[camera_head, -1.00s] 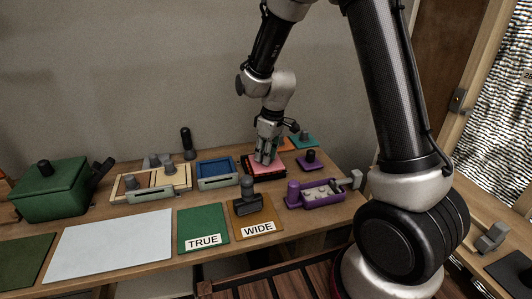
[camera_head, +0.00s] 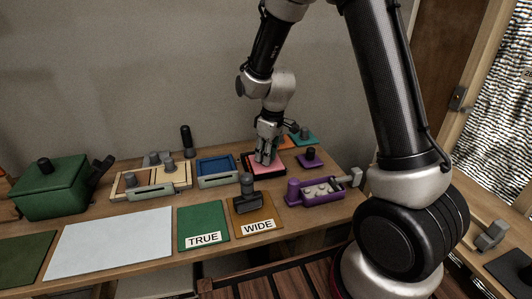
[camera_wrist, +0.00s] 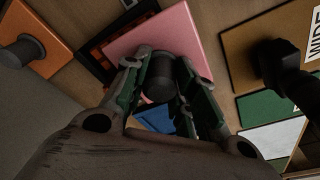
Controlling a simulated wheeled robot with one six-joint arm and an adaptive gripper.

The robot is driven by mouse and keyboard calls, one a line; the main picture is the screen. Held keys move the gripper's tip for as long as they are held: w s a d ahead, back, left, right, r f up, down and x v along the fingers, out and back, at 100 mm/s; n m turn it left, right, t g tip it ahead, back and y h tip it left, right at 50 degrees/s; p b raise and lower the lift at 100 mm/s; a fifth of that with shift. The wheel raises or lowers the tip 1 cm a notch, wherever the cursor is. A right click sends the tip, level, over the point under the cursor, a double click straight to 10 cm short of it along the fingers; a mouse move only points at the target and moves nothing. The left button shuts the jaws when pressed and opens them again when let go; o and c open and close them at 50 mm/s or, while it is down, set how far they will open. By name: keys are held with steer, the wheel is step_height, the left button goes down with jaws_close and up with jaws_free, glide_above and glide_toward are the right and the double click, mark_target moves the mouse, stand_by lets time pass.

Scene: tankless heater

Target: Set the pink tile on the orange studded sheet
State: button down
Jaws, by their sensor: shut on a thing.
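The pink tile (camera_head: 266,164) is a flat square with a dark grey knob on top. It is at or just above a black tray (camera_head: 250,171) in the head view; I cannot tell whether it rests there. My gripper (camera_head: 266,158) points down and is shut on the tile's knob. In the wrist view, the pink tile (camera_wrist: 172,38) shows beyond the fingers (camera_wrist: 158,95), covering part of the black tray (camera_wrist: 95,50).
A teal tile (camera_head: 310,140) and a purple tile (camera_head: 309,163) lie to the right. A blue tray (camera_head: 217,177) stands left of the black tray. The ochre WIDE mat (camera_head: 262,216) with a dark stamp-like block and a purple box (camera_head: 330,199) are in front.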

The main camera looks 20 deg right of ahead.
steer(key=shift+f, duration=0.3)
steer(key=shift+r, duration=0.15)
stand_by(0.3)
steer(key=shift+r, duration=2.9)
